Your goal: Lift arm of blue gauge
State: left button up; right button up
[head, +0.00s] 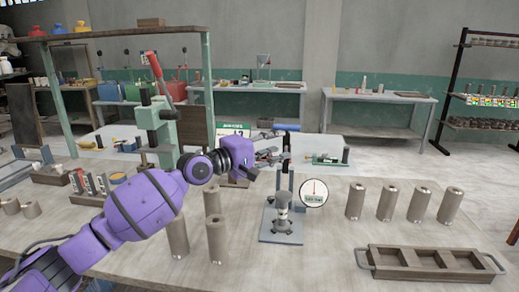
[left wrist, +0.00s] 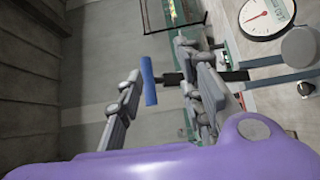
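The gauge stands on the workbench with a flat blue-grey base (head: 281,238), an upright column and a round white dial (head: 313,192) with a red needle. The dial also shows at the top right of the left wrist view (left wrist: 266,18). A blue cylindrical handle (head: 278,126) shows just above my left gripper (head: 270,153). In the left wrist view, the blue handle (left wrist: 149,82) on a dark rod appears between the two spread fingers (left wrist: 160,65), with gaps on both sides. My left gripper is open and holds nothing. My right gripper is out of view.
Several brown cylinders (head: 387,203) stand right of the gauge, and others (head: 217,240) stand near my left arm. A wooden tray (head: 430,280) with compartments lies at the front right. A green press with a red-handled lever (head: 158,120) stands behind my left arm.

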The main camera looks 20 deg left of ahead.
pick_arm(q)
jog(key=v, duration=0.7)
jog(key=shift+s, duration=0.25)
jog(key=shift+a, duration=0.1)
